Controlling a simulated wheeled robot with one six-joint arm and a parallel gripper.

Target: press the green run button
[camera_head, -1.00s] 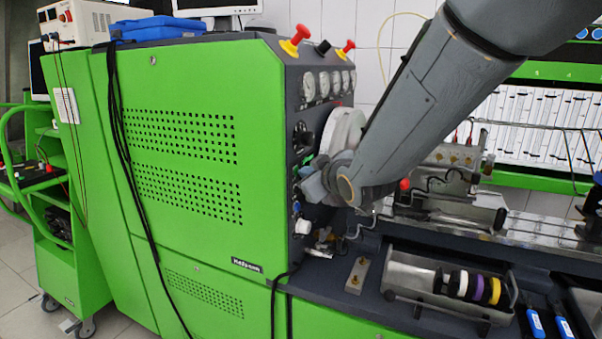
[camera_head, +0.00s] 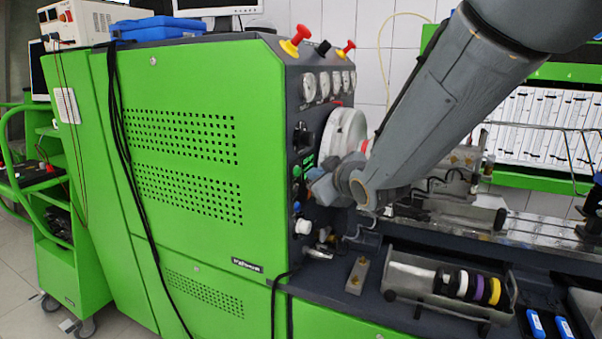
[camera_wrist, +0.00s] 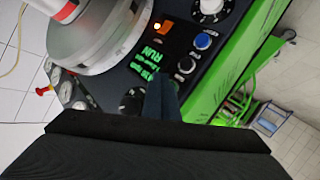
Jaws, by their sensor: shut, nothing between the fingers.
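In the head view, the green button (camera_head: 297,171) shows on the panel's edge, left of my gripper (camera_head: 315,186). My gripper is shut and empty, its fingertips (camera_wrist: 159,80) pointing at the panel near the display and green button. They look apart from the button; whether they touch the panel I cannot tell.
A blue button (camera_wrist: 203,41), a lit orange switch (camera_wrist: 162,30) and a black knob (camera_wrist: 132,102) are on the same panel. A large pale round disc (camera_head: 345,132) sits close behind my wrist. A tray with rings (camera_head: 408,288) stands on the bench below.

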